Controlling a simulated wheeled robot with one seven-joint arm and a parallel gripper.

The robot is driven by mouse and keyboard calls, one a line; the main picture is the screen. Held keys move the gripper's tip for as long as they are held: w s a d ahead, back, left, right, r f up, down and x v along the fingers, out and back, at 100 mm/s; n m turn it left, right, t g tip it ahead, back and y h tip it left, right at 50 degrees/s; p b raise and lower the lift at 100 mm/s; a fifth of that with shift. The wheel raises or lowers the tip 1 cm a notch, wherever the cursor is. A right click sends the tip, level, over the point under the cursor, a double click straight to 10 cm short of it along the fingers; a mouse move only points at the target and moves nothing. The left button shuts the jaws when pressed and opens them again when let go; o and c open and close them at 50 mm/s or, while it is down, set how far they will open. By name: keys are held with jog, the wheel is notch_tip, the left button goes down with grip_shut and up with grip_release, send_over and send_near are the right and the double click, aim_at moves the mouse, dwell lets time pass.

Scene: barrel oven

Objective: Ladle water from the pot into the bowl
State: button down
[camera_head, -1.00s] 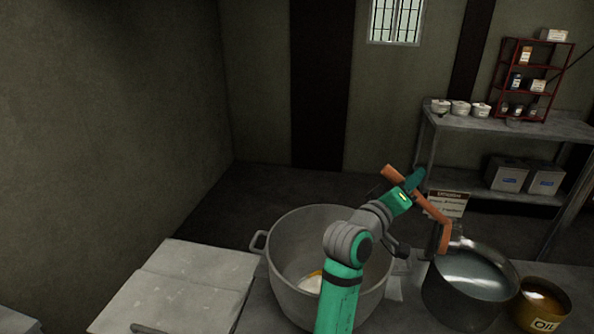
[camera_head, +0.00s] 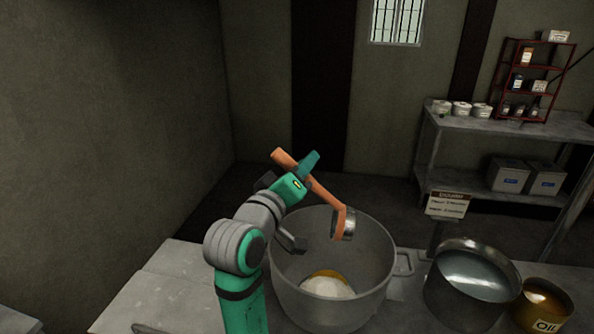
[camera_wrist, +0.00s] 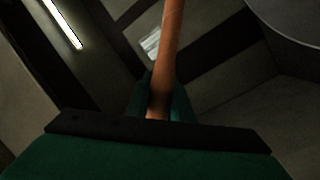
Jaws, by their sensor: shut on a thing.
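My gripper (camera_head: 304,178) is shut on the orange handle of a ladle (camera_head: 325,200); the handle also shows in the wrist view (camera_wrist: 167,50). The ladle's metal cup hangs at the handle's lower end, tilted, over the large grey bowl (camera_head: 378,262). I cannot see what the cup holds. The bowl has side handles, and a white and yellow-orange heap lies at its bottom. The dark pot (camera_head: 430,291) with pale bluish water stands to the bowl's right, apart from the ladle.
An oil pot (camera_head: 545,325) stands right of the water pot. A small sign (camera_head: 447,204) stands behind the pots. White slabs (camera_head: 165,285) lie left of the bowl. A metal shelf (camera_head: 510,128) with jars and boxes is at the back right.

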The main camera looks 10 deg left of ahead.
jog(key=w+d+m+g+y, duration=0.1)
jog(key=d+m+g+y, duration=0.2)
jog(key=d+m, duration=1)
jog(key=shift+w+d+g+y, duration=0.4)
jog(key=shift+d+y, duration=0.3)
jog(key=shift+d, duration=2.25)
jog(key=shift+w, duration=0.1)
